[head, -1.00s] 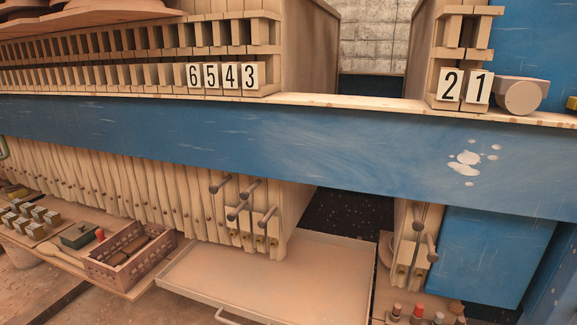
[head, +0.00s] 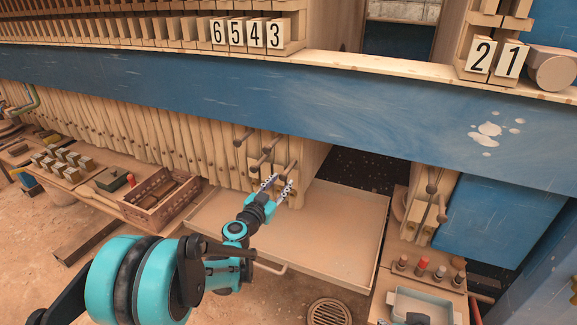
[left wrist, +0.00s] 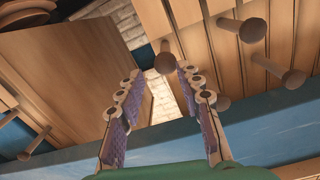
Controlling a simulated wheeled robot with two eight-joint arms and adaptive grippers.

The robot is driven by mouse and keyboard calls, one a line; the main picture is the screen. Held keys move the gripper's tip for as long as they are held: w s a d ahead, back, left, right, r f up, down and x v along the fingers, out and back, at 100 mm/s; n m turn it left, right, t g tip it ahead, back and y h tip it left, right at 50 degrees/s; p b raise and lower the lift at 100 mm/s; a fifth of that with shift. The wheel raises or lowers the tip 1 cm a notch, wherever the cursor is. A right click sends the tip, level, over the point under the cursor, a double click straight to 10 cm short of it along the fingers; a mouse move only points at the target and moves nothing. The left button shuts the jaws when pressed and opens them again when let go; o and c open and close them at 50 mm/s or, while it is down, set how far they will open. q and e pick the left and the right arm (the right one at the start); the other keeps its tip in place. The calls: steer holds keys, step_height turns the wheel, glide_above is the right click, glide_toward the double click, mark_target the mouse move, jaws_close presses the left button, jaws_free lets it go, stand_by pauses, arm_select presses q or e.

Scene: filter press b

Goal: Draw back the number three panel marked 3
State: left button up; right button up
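The number three panel carries a label 3 (head: 275,35) on its top end, at the right end of the row 6, 5, 4, 3. Its lower part, partly hidden behind my left gripper, is near the end of the pack by the gap. My left gripper (head: 279,182) is open in front of the lower knobs there. In the left wrist view its two fingers (left wrist: 158,78) are apart, with a round knob (left wrist: 165,58) just beyond the tips, nearer the right finger. I cannot tell which panel this knob belongs to. My right gripper is not in view.
A blue beam (head: 360,100) runs across above the gripper. A shallow tray (head: 330,230) lies below. A dark gap separates this pack from panels 2 and 1 (head: 495,60). More knobs (head: 242,135) stick out nearby. A wooden crate (head: 150,205) stands at left.

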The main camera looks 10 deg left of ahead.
mark_target(289, 167)
arm_select(q)
steer(key=shift+w+a+f, duration=0.15)
steer(key=shift+w+a, duration=0.1)
steer(key=shift+w, duration=0.35)
steer(key=b+x, duration=0.1)
steer(key=x, duration=0.6)
steer(key=shift+w+f, duration=0.15)
steer(key=shift+w, duration=0.05)
steer(key=shift+w+b, duration=0.3)
jaws_close()
